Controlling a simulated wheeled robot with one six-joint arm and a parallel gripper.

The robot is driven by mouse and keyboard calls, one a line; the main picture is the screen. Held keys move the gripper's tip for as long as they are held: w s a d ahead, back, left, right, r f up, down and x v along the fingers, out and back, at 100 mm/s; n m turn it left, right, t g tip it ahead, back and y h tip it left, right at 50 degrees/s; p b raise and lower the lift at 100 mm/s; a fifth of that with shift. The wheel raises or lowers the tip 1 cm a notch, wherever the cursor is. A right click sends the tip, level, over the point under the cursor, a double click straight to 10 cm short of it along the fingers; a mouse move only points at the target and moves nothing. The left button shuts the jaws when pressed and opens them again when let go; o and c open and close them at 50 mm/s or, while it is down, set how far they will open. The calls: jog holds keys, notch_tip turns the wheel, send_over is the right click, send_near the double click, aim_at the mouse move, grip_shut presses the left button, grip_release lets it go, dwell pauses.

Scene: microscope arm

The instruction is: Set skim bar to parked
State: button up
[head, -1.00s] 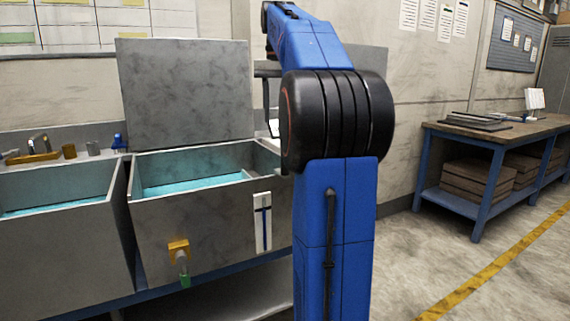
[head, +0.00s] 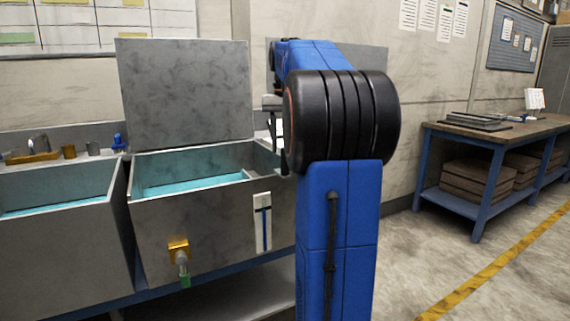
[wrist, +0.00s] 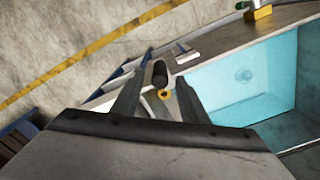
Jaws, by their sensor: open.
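In the wrist view, the two dark fingers of my gripper (wrist: 159,98) stand apart. A dark, round-ended cylindrical knob (wrist: 160,73) shows between them, with a small brass piece (wrist: 165,94) just below it. The knob may be the skim bar's handle, but I cannot tell for sure. I see no contact between the fingers and the knob. They are by the rim of a tank with blue liquid (wrist: 237,75). In the head view, my own arm hides the gripper and the right end of this grey tank (head: 215,235).
A raised grey panel (head: 187,95) stands behind the tank. A second tank (head: 60,250) is at the left. A brass valve (head: 178,247) and a white gauge strip (head: 263,222) sit on the tank's front. A workbench (head: 490,134) stands at the right, with open floor before it.

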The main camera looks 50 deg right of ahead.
aim_at(285, 174)
notch_tip(285, 174, down, 6)
jog(key=shift+f, duration=0.25)
jog(key=shift+c, duration=0.2)
grip_shut()
